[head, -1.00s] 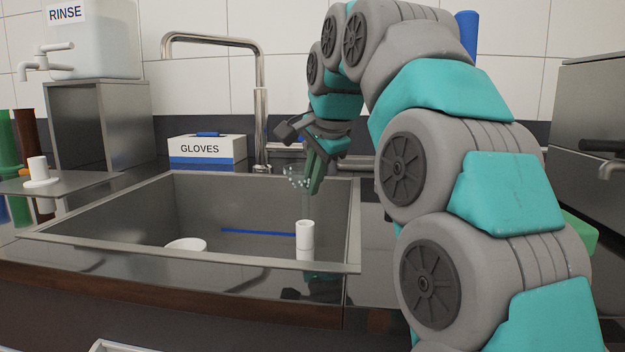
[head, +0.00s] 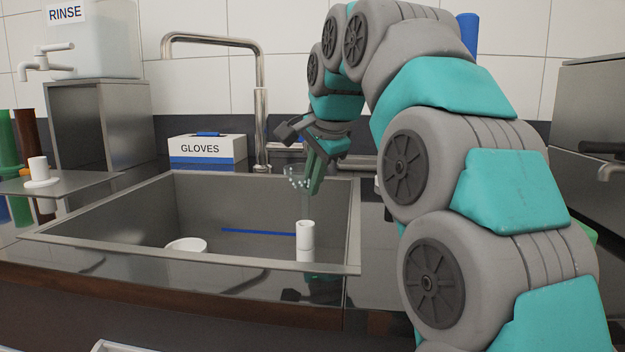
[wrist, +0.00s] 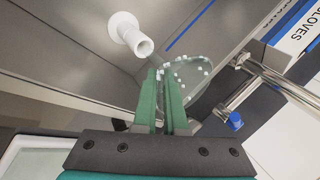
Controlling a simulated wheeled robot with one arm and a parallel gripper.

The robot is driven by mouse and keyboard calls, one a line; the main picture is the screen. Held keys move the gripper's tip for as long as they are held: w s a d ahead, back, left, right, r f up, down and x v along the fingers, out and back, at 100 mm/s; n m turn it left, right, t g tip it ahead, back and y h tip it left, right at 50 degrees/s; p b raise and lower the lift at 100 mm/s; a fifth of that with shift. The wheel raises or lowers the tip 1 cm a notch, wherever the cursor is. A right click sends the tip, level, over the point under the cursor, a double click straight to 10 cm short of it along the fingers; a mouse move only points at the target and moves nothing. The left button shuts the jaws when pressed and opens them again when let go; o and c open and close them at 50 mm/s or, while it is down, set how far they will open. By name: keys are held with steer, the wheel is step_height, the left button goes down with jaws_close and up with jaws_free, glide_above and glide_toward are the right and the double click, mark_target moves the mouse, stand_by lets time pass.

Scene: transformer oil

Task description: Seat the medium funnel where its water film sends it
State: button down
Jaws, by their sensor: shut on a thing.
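The clear glass funnel (head: 297,177) is dotted with pale droplets around its cone. My gripper (head: 315,172) is shut on it and holds it above the right part of the sink. In the wrist view the green fingers of my gripper (wrist: 163,100) close on the funnel (wrist: 190,72), whose rim spreads beyond the fingertips with separate beads on it. A white upright tube holder (head: 305,236) stands in the sink below the funnel; it shows in the wrist view (wrist: 130,33) left of the fingers. Another white holder (head: 38,172) stands on the left ledge.
The steel sink (head: 190,252) has a blue line (head: 258,232) inside and a white round piece (head: 186,245) at its front. A tall faucet (head: 260,110) rises behind, beside the GLOVES box (head: 207,149). A RINSE tank (head: 95,40) stands at back left.

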steer(key=shift+f+b, duration=1.6)
steer(key=shift+f, duration=1.25)
stand_by(0.4)
steer(key=c, duration=0.9)
jaws_free()
steer(key=shift+r, duration=0.1)
steer(key=v, duration=0.7)
steer(key=shift+s+r+p, duration=0.25)
steer(key=shift+p, duration=0.1)
